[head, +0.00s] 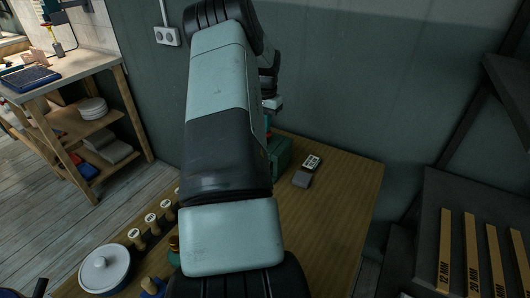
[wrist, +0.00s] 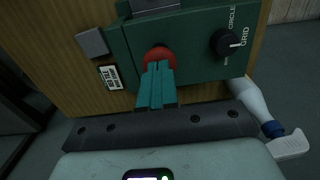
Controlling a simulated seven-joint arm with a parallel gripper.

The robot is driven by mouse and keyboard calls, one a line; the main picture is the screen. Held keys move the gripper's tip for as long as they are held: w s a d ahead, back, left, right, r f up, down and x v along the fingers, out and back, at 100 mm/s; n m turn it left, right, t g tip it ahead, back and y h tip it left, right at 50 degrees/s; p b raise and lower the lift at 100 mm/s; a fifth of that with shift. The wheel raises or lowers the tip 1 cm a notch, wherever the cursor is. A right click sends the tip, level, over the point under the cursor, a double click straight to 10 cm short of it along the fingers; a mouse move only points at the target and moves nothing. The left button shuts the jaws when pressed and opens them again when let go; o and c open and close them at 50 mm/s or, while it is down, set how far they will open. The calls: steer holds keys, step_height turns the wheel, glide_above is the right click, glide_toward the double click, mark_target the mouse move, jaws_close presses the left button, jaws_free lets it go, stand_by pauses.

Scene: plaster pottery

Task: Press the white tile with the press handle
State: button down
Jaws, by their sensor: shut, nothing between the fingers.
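A green press body (wrist: 190,45) fills the upper middle of the wrist view. It carries a round red knob (wrist: 158,54) and a black dial (wrist: 225,42) marked CIRCLE and GRID. My gripper (wrist: 157,68) is shut and empty, its teal fingertips at the red knob; touching or just in front, I cannot tell. In the head view the green press (head: 280,154) shows only partly behind my arm. I cannot make out the white tile or a separate press handle.
A grey block (head: 301,180) and a white printed label (head: 312,162) lie right of the press on the wooden table (head: 340,200). Stampers (head: 152,220) and a lidded white pot (head: 104,268) stand at front left. The table's right side is clear.

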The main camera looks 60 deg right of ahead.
steer(key=shift+s+f, duration=0.1)
steer(key=shift+f, duration=2.2)
steer(key=shift+r, duration=4.65)
